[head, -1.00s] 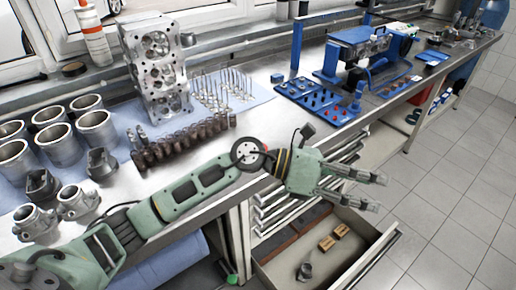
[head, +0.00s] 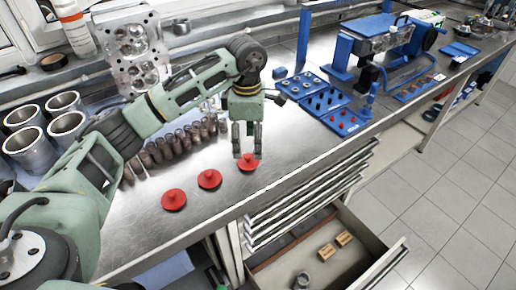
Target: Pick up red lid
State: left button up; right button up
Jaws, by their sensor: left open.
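Three red lids with small knobs lie in a row near the front edge of the metal workbench. They are the left lid (head: 174,200), the middle lid (head: 209,179) and the right lid (head: 248,163). My left gripper (head: 246,155) points down at the right lid, with its open fingertips over or around the knob. The fingers hide part of this lid, and I cannot tell whether they touch it. My right gripper is not in view.
Metal cylinders (head: 64,104) stand at the left, and a row of dark small parts (head: 180,143) lies behind the lids. A cylinder head (head: 130,45) stands at the back. Blue trays (head: 345,122) with small parts are at the right. An open drawer (head: 375,262) juts out below the bench.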

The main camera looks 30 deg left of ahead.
aim_at(247, 157)
pick_arm(q)
jog(key=f+p, duration=0.1)
jog(key=s+f+p, duration=0.1)
jog(key=f, duration=0.1)
jog(key=shift+s+a+f, duration=0.1)
jog(key=shift+a+f, duration=0.1)
jog(key=shift+f, duration=0.1)
jog(key=f, duration=0.1)
jog(key=f+p, duration=0.1)
jog(key=shift+w+f, duration=0.35)
jog(key=shift+f, duration=0.4)
jog(key=c, duration=0.7)
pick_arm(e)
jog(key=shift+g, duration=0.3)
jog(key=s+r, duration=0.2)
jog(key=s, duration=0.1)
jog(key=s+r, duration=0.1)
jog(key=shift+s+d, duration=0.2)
pick_arm(q)
jog(key=shift+r, duration=0.1)
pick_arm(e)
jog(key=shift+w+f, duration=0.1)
